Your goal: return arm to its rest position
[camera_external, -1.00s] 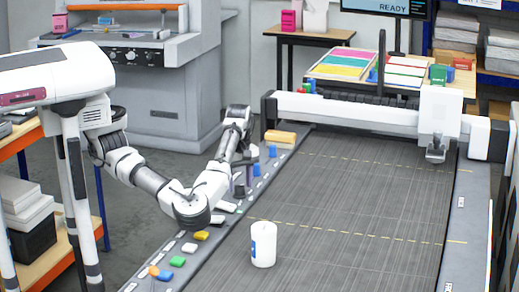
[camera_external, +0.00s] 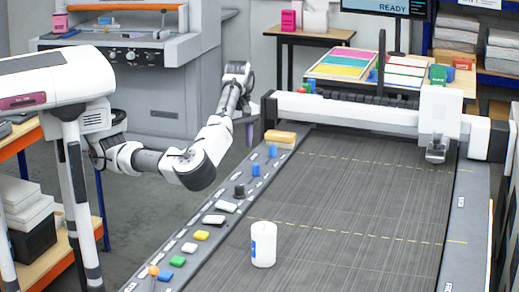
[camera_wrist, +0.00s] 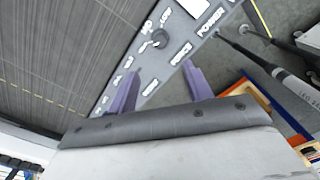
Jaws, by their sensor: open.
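My arm reaches out from the left in the external view, its elbow low and its wrist raised. My gripper (camera_external: 249,130) hangs at the wrist, left of the flatbed machine's edge and above the floor side. In the wrist view, the two purple fingers of my gripper (camera_wrist: 161,88) stand wide apart with nothing between them. Below them is the grey control strip (camera_wrist: 150,75) with white labels and a dark round knob (camera_wrist: 160,38). The same knob (camera_external: 239,191) stands clear of my gripper in the external view.
The strip also carries coloured buttons, including a green one (camera_external: 177,261). A white canister (camera_external: 263,245) stands on the dark bed (camera_external: 350,210). A white gantry (camera_external: 350,111) spans the bed's far end. A grey machine (camera_external: 165,95) stands behind my arm. Floor between it and the bed is clear.

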